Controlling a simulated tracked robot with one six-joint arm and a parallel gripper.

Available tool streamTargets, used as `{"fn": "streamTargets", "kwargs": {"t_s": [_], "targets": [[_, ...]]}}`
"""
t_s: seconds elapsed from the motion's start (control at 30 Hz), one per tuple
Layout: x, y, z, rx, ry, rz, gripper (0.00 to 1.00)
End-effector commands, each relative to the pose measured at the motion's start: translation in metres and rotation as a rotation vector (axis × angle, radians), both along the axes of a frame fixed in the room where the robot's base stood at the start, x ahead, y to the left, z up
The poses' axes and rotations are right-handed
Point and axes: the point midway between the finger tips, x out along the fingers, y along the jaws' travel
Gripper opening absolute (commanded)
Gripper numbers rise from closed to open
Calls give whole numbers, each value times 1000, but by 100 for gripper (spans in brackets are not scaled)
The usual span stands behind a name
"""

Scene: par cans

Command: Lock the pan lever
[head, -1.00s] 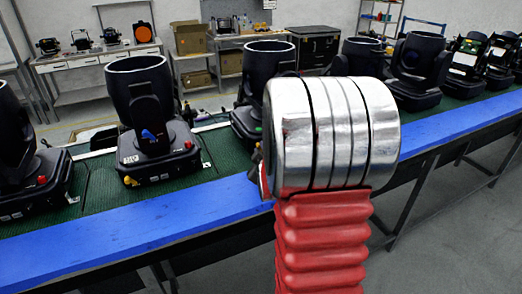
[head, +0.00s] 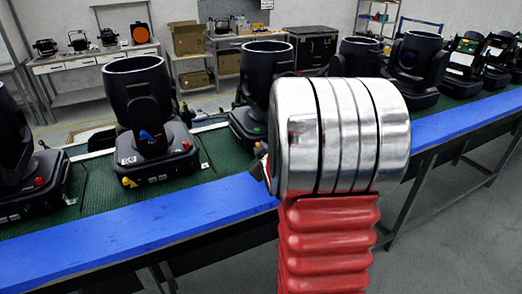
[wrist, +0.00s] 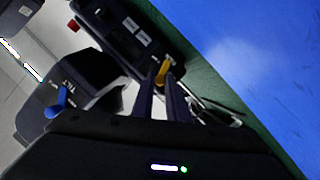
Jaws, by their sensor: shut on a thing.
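In the wrist view, a yellow-orange lever (wrist: 162,71) sticks out from the black base (wrist: 130,35) of a moving-head light. My gripper (wrist: 160,82) has its two dark fingers close together at this lever, shut on it. A blue lever (wrist: 60,102) shows to the left on the light's body, beside lettering that seems to read TILT. In the head view, my arm hides my gripper and part of the light (head: 246,118) behind it. I cannot read a pan label.
More black lights (head: 150,130) stand in a row on a green mat (head: 95,190) along the bench. A blue strip (head: 130,228) runs along its front edge, clear of objects. A red button (wrist: 73,25) sits on the light. Silvery loose parts (wrist: 215,110) lie right of the fingers.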

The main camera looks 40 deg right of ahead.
Motion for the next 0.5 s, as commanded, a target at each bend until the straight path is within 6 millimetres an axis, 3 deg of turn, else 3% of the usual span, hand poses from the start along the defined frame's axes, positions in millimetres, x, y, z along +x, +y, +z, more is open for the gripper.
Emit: {"fn": "streamTargets", "kwargs": {"t_s": [0.5], "targets": [[-5,-13,2,265,-75,-4,0]]}}
